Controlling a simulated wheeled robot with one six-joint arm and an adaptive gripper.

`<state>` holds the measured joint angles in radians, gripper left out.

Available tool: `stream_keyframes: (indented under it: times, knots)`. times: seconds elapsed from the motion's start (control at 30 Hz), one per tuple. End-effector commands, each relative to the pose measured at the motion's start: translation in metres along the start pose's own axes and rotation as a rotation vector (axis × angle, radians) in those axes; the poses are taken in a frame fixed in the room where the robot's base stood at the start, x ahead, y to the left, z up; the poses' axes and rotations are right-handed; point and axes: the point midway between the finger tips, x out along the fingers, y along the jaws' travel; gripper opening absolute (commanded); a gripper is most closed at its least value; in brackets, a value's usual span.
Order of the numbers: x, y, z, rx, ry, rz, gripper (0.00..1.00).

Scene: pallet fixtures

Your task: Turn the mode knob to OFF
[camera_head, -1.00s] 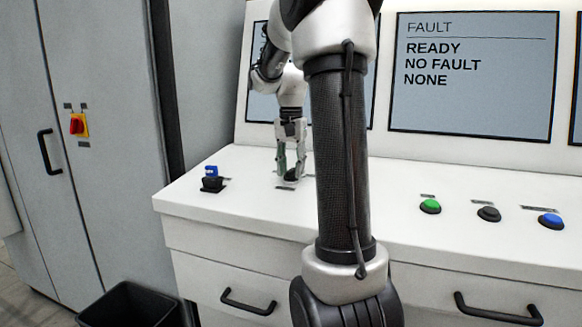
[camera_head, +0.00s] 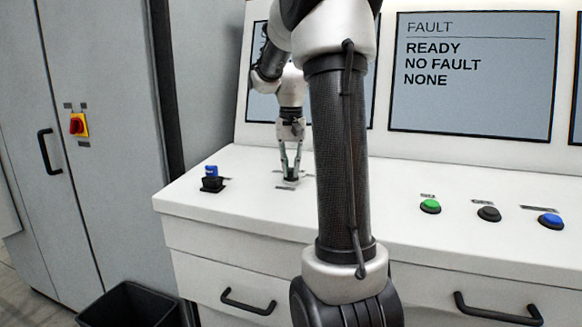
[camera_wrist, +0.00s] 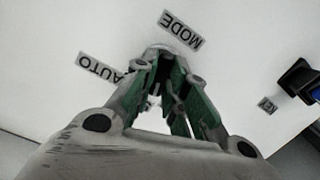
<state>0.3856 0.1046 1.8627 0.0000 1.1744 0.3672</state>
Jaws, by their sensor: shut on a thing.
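The mode knob (camera_head: 291,181) is a small dark knob on the white console top, left of my arm in the head view. My gripper (camera_head: 290,172) points down over it, with its fingers close together and shut on the knob. In the wrist view my gripper (camera_wrist: 165,68) has its green-lined fingers converging beside the MODE label (camera_wrist: 181,30). An AUTO label (camera_wrist: 101,68) lies to the left of the fingers. The fingers hide most of the knob, so I cannot read its pointer. I cannot see an OFF label clearly.
A black key switch with a blue top (camera_head: 211,178) stands left of the knob. Green (camera_head: 430,206), black (camera_head: 489,213) and blue (camera_head: 551,220) buttons sit to the right. The sloped screen (camera_head: 474,75) reads READY, NO FAULT, NONE. Bare console top lies around the knob.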

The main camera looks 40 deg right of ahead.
Motion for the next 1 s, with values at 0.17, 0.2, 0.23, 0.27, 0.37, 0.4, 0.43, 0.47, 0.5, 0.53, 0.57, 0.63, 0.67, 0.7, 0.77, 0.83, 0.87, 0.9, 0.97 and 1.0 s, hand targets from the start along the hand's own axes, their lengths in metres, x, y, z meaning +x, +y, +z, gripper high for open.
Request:
stream_keyframes:
  times: [0.17,0.2,0.23,0.27,0.37,0.4,0.43,0.47,0.5,0.53,0.57,0.63,0.67,0.7,0.77,0.83,0.87,0.9,0.97,1.0]
  knots:
    - [-0.0003,0.0000,-0.0001,-0.152,0.001,0.000,0.00]
    - [-0.0003,0.0000,-0.0001,-0.185,0.001,0.000,0.00]
    - [-0.0004,0.0000,-0.0001,-0.210,0.001,0.000,0.00]
    - [-0.0004,0.0000,-0.0001,-0.234,0.001,0.000,0.00]
    - [-0.0004,0.0000,-0.0001,-0.307,0.001,0.000,0.00]
    - [-0.0004,0.0000,-0.0001,-0.334,0.001,0.000,0.00]
    - [-0.0004,0.0000,-0.0001,-0.353,0.001,0.000,0.00]
    - [-0.0004,0.0000,-0.0001,-0.370,0.001,0.000,0.00]
    - [-0.0004,0.0000,-0.0002,-0.393,0.001,0.000,0.00]
    - [-0.0004,0.0000,-0.0002,-0.408,0.001,0.000,0.00]
    - [-0.0004,0.0000,-0.0002,-0.422,0.001,0.000,0.00]
    - [-0.0004,0.0000,-0.0002,-0.451,0.001,0.000,0.00]
    - [-0.0004,0.0000,-0.0002,-0.461,0.001,0.000,0.00]
    - [-0.0004,0.0000,-0.0002,-0.474,0.001,0.000,0.00]
    - [-0.0004,0.0000,-0.0002,-0.488,0.001,0.000,0.00]
    - [-0.0005,0.0000,-0.0002,-0.502,0.001,0.000,0.00]
    - [-0.0005,0.0000,-0.0002,-0.506,0.001,0.000,0.00]
    - [-0.0005,0.0000,-0.0002,-0.510,0.001,0.000,0.00]
    - [-0.0005,0.0000,-0.0002,-0.513,0.001,0.000,0.00]
    - [-0.0005,0.0000,-0.0002,-0.515,0.001,0.000,0.00]
